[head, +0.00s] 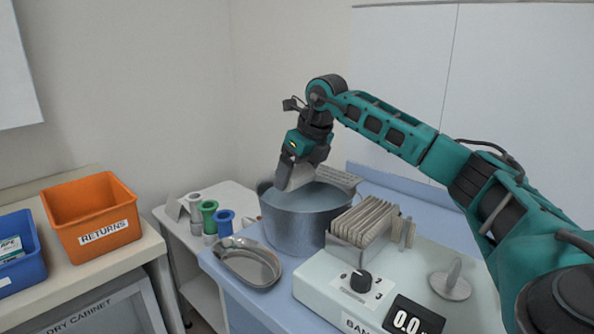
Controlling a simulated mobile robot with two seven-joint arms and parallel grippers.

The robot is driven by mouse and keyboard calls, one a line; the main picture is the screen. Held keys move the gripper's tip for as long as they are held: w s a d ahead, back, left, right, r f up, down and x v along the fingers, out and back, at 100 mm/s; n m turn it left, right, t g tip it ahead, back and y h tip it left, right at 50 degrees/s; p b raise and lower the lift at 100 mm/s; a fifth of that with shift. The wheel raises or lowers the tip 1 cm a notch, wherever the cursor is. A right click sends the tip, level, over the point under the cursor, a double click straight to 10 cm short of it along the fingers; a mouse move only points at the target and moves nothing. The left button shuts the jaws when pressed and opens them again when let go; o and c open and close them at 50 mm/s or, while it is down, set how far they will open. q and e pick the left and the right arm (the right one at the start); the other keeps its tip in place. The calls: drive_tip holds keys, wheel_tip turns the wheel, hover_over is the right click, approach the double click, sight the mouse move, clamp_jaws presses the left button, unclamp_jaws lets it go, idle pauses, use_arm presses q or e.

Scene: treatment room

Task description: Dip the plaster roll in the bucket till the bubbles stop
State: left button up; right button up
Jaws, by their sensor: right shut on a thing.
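The grey metal bucket (305,220) stands on a blue surface near the middle of the head view, with water (315,197) in it. No bubbles can be made out. My left gripper is not in view.
A metal kidney dish (248,262) lies left of the bucket. White, green (208,216) and blue spools stand behind it. A pale device (345,291) with a dial and upright slats (365,219) stands close on the right. An orange RETURNS bin (91,215) is far left.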

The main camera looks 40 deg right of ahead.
drive_tip(key=shift+f, duration=0.6)
drive_tip(key=shift+f+b, duration=0.7)
drive_tip(key=shift+f, duration=0.15)
drive_tip(key=shift+f+b, duration=1.65)
drive_tip(key=shift+f, duration=1.2)
drive_tip(key=shift+f+b, duration=0.3)
drive_tip(key=shift+f, duration=0.25)
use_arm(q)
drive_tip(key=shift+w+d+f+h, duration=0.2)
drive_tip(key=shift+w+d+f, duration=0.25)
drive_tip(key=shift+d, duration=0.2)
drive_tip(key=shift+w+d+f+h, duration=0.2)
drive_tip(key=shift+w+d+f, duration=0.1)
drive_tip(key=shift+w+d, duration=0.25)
use_arm(e)
drive_tip(key=shift+f, duration=0.3)
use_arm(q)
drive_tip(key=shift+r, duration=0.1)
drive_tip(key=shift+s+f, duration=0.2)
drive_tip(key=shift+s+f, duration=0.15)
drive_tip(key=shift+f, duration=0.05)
